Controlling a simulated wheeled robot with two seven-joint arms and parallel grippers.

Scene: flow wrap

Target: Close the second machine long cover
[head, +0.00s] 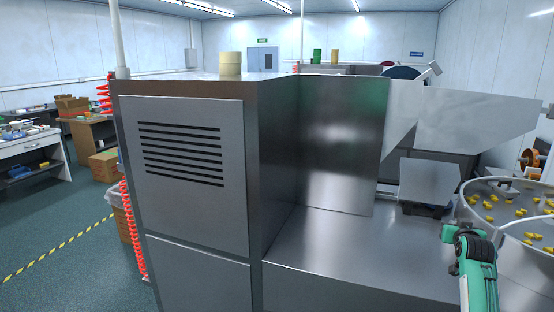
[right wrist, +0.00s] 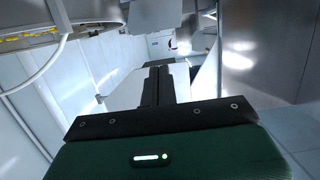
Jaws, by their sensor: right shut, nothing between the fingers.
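A long pale metal panel (head: 475,120) stands raised and slanted at the right of the machine in the head view; it looks like the long cover, though I cannot be sure. A shiny upright metal panel (head: 343,140) stands to its left, above a flat metal deck (head: 350,250). My right gripper (right wrist: 158,88) is shut and empty in the right wrist view, its dark fingers pointing away from me. In the head view my right arm (head: 478,268) is at the lower right, beside the deck and below the raised panel, apart from it. My left gripper is out of view.
A round bowl (head: 477,208) with several yellow pieces stands at the right, close to my right arm. A tall metal cabinet (head: 195,205) with a vent fills the left-centre. A smaller tilted grey panel (head: 429,182) sits behind the deck. Open floor (head: 65,225) lies left.

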